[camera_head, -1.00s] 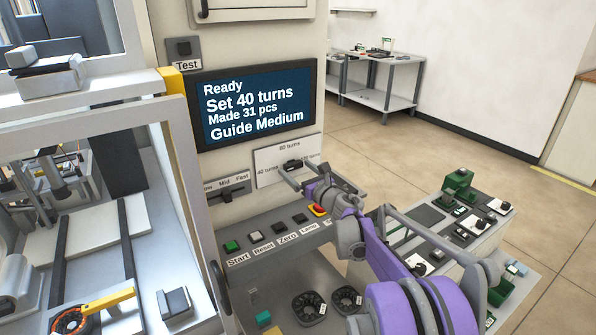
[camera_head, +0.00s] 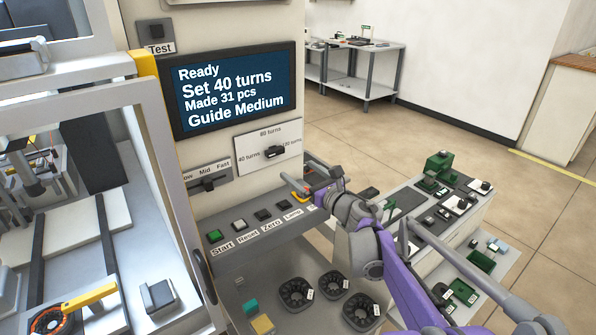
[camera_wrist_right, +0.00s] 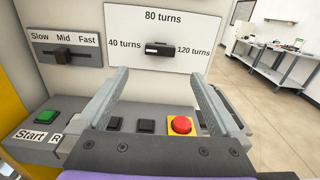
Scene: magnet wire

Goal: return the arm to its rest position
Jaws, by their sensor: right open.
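My right gripper (camera_head: 296,170) is open and empty, in front of the control panel at the right end of the button row. In the right wrist view its two fingers (camera_wrist_right: 160,76) stand wide apart with nothing between them. Beyond them is the turns selector knob (camera_wrist_right: 159,49), on a white plate marked 40, 80 and 120 turns. The knob also shows in the head view (camera_head: 275,152), apart from the fingers. My purple and grey right arm (camera_head: 400,275) reaches in from the lower right. My left gripper is not in view.
The display (camera_head: 232,88) reads Ready, Set 40 turns. A red stop button (camera_wrist_right: 181,125) lies close under my right gripper. Several black coil parts (camera_head: 296,292) lie below the panel. A parts cart (camera_head: 478,222) stands right of my arm. Open floor lies beyond.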

